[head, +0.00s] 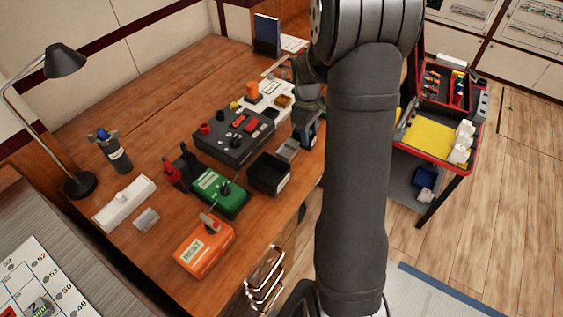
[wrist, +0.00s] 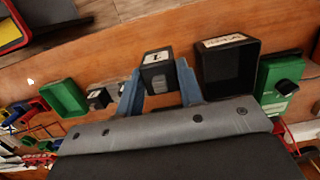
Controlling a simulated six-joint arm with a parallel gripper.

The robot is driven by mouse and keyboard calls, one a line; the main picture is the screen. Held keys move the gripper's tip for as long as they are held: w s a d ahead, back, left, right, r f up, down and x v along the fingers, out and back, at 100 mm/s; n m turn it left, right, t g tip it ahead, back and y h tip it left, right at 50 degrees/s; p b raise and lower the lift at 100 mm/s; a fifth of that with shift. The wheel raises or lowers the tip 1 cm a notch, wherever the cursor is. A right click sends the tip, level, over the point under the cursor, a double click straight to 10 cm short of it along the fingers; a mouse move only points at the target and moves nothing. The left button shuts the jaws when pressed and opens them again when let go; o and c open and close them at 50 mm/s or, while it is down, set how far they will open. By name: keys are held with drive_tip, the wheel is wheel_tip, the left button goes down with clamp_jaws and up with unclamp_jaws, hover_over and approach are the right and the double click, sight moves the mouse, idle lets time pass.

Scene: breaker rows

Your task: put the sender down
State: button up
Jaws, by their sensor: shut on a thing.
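The sender (wrist: 157,75), a small dark block with a white label on top, sits between the two blue fingers of my gripper (wrist: 160,84) in the wrist view. The fingers press on its sides. In the head view my gripper (head: 308,133) is over the right edge of the wooden table (head: 150,85), just right of an open black bin (head: 268,173). The sender is hard to make out there. The wrist view shows the black bin (wrist: 228,72) to the right of the sender, apart from it. I cannot tell the height of the sender above the table.
A dark control box (head: 233,137), a green box with a knob (head: 219,193) and an orange box (head: 204,248) stand around the bin. A green tray (wrist: 64,98) lies left in the wrist view. A red cart (head: 437,125) stands right of the table.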

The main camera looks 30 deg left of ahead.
drive_tip(key=s+a+f, duration=0.2)
drive_tip(key=s+a, duration=0.5)
drive_tip(key=s, duration=0.4)
hover_over(269, 180)
wheel_tip(269, 180, down, 4)
drive_tip(key=shift+f, duration=2.05)
drive_tip(key=shift+f, duration=0.15)
drive_tip(key=o, duration=0.7)
drive_tip(key=shift+o, duration=0.2)
drive_tip(key=shift+w, duration=0.1)
